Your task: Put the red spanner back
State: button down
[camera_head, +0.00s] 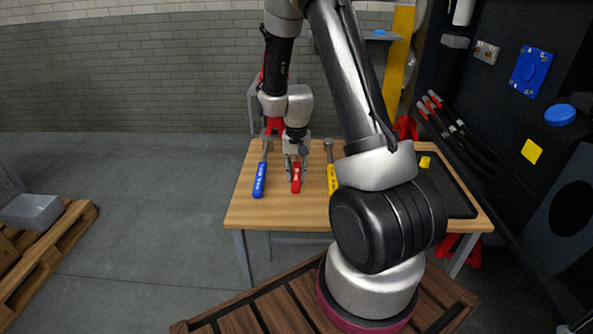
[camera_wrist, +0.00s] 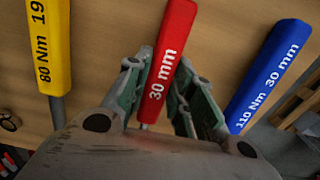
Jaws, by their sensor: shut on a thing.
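The red spanner (camera_head: 296,178) is at the wooden table between the blue and yellow spanners. Its red handle, marked 30 mm, shows large in the wrist view (camera_wrist: 170,60). My gripper (camera_head: 296,163) is shut on the red handle, with one finger on each side of it; its fingers also show in the wrist view (camera_wrist: 162,100). The spanner's head is hidden behind my gripper. I cannot tell whether the handle touches the tabletop or is just above it.
The blue spanner (camera_head: 260,179) lies left of the red one, the yellow spanner (camera_head: 332,178) right. The wooden table (camera_head: 285,214) has bare room at its front left. A dark tray (camera_head: 458,198) with a yellow piece (camera_head: 425,162) lies right. The black chassis (camera_head: 545,185) stands beyond.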

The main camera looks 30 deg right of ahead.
jog(key=c, duration=1.1)
grip_release()
jog(key=shift+c, duration=0.2)
notch_tip(320, 180, up, 12)
jog(key=s+a+r+n+t, duration=0.2)
jog(key=s+r+n, duration=0.1)
jog(key=s+r, duration=0.6)
jog(key=s+a+r+n+t, duration=0.2)
jog(key=s+r, duration=0.7)
jog(key=s, duration=0.5)
jog(key=shift+s+a+n, duration=0.25)
jog(key=shift+a+n, duration=0.25)
jog(key=shift+n, duration=0.3)
